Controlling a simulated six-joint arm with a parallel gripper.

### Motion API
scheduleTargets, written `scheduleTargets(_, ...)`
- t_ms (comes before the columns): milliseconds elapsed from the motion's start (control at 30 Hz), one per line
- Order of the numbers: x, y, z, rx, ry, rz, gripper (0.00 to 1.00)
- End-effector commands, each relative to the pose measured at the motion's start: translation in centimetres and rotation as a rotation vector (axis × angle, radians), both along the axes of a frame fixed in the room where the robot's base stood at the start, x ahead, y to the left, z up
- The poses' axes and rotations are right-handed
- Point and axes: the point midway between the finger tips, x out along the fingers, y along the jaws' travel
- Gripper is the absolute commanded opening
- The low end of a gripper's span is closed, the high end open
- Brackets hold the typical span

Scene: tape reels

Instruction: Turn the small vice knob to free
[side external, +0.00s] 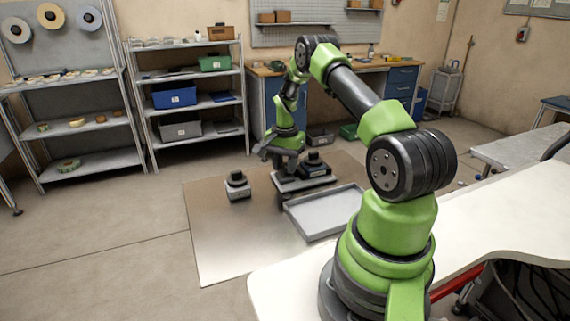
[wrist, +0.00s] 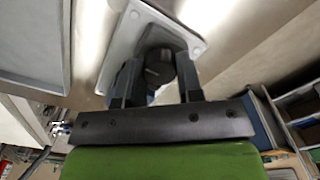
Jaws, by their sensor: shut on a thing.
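In the wrist view, my gripper (wrist: 158,84) has its two fingers on either side of a dark round knob (wrist: 160,66) and is shut on it. The knob stands on a pale grey base plate (wrist: 112,62) with rounded corners. In the side view, my gripper (side external: 281,168) points down over the metal mat, beside a dark-topped block (side external: 315,168) on a grey base. A smaller unit with a black knob (side external: 237,180) stands apart to the left. The fingers hide part of the knob, and its turn angle cannot be read.
A shallow grey tray (side external: 325,213) lies right of and in front of my gripper; its edge also shows in the wrist view (wrist: 66,45). The metal mat (side external: 225,245) is clear at the front left. Shelves (side external: 195,100) and a workbench stand behind.

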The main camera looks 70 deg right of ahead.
Motion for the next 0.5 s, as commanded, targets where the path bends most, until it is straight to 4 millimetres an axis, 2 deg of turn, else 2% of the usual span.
scheduleTargets(500,0.02,-0.05,0.02,-0.002,-0.001,0.473,0.1)
